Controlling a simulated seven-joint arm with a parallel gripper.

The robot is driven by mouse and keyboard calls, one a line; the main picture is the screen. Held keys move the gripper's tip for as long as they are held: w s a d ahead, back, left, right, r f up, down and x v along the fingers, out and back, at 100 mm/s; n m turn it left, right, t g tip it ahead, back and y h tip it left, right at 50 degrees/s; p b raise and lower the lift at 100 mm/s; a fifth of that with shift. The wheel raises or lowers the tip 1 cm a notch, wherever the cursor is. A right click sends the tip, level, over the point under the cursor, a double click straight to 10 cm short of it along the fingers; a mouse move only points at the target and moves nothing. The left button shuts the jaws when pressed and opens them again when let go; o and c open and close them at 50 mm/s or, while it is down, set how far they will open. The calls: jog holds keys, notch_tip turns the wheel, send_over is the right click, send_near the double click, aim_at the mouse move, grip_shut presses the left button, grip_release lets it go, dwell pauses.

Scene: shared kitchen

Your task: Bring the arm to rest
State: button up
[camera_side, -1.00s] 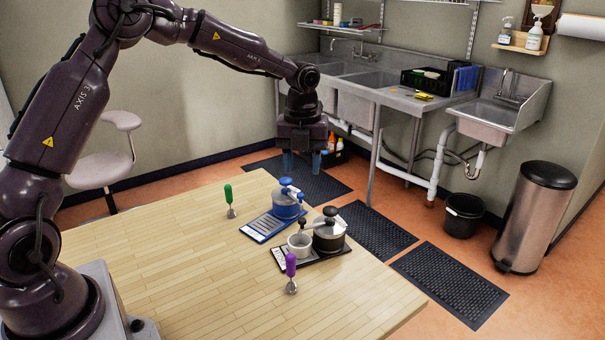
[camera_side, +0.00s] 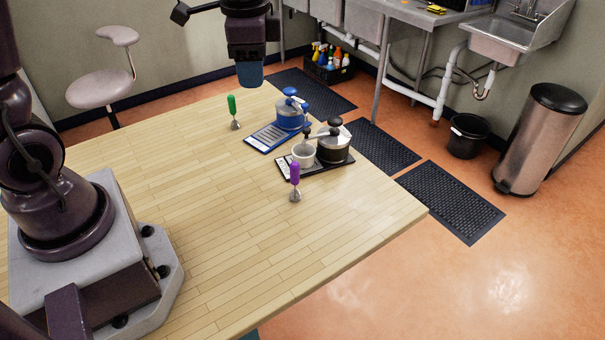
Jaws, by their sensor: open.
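My gripper (camera_side: 250,74) hangs pointing down at the top of the view, over the table's far edge as seen here. It is open with nothing in it; its blue fingers overlap from this side. It is apart from the objects on the wooden table (camera_side: 200,220). Most of my upper arm is out of frame.
The near table is clear. A stool (camera_side: 100,88) stands behind.

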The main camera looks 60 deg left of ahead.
jog(key=s+d+r+n+t, duration=0.2)
jog(key=s+r+n, duration=0.1)
jog(key=s, duration=0.3)
jog(key=s+d+r+n+t, duration=0.2)
jog(key=s+r+n+t, duration=0.1)
jog(key=s, duration=0.4)
jog(key=shift+s+d+r+h, duration=0.15)
jog(key=shift+s+r+h, duration=0.2)
jog(key=shift+r, duration=0.35)
jog(key=shift+w, duration=0.1)
jog(key=shift+c, duration=0.3)
dwell(0.8)
